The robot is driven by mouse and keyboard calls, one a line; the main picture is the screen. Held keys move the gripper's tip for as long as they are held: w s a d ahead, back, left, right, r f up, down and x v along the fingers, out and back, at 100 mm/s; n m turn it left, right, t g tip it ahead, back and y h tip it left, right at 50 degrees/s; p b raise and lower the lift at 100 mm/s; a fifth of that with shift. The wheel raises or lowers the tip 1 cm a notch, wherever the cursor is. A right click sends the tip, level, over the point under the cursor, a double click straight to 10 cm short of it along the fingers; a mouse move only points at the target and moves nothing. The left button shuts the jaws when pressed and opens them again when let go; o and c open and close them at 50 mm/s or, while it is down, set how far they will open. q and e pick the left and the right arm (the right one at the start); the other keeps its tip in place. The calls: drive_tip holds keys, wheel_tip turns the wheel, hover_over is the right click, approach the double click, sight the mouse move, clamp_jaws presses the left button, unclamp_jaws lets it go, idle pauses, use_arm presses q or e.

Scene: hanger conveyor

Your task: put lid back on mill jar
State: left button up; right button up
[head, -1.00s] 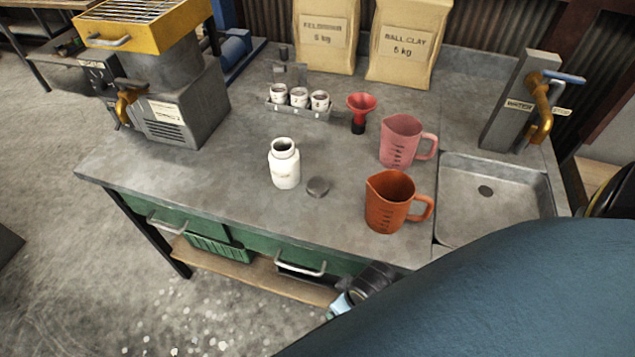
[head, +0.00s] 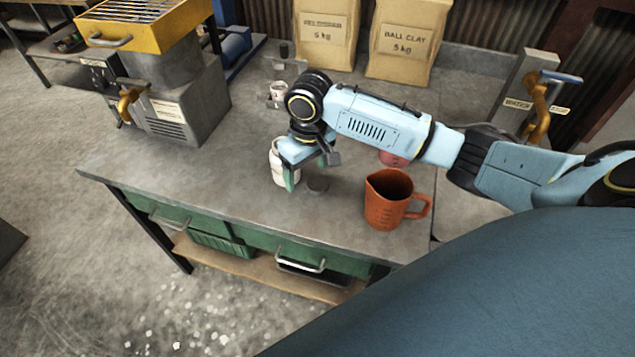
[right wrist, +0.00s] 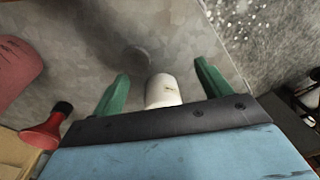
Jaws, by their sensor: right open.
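The white mill jar (head: 277,165) stands upright and open-topped on the grey bench, partly hidden behind my right gripper in the head view. It also shows in the right wrist view (right wrist: 163,91), between the two spread green fingers. The small round dark grey lid (head: 318,185) lies flat on the bench just right of the jar; it is a dim disc in the right wrist view (right wrist: 136,56). My right gripper (head: 307,172) is open and empty, above the bench by the jar and lid. I cannot tell whether a finger touches the jar. My left gripper is out of view.
An orange measuring jug (head: 388,203) stands right of the lid. A pink jug (head: 392,158) and most of the small-jar rack (head: 273,101) are hidden by my arm. A red funnel (right wrist: 42,133) shows in the wrist view. The bench front-left is clear.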

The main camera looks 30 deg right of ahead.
drive_tip(key=w+d+r+m, duration=0.2)
drive_tip(key=w+d+r, duration=0.1)
drive_tip(key=d+r, duration=0.1)
drive_tip(key=shift+w+d, duration=0.15)
drive_tip(key=shift+d, duration=0.45)
hover_over(316, 182)
drive_tip(key=f, duration=0.8)
drive_tip(key=shift+d+b, duration=0.35)
drive_tip(key=shift+d, duration=0.05)
drive_tip(key=shift+a+f, duration=0.15)
drive_tip(key=shift+f, duration=1.2)
drive_tip(key=shift+a+f, duration=0.15)
drive_tip(key=shift+f, duration=1.15)
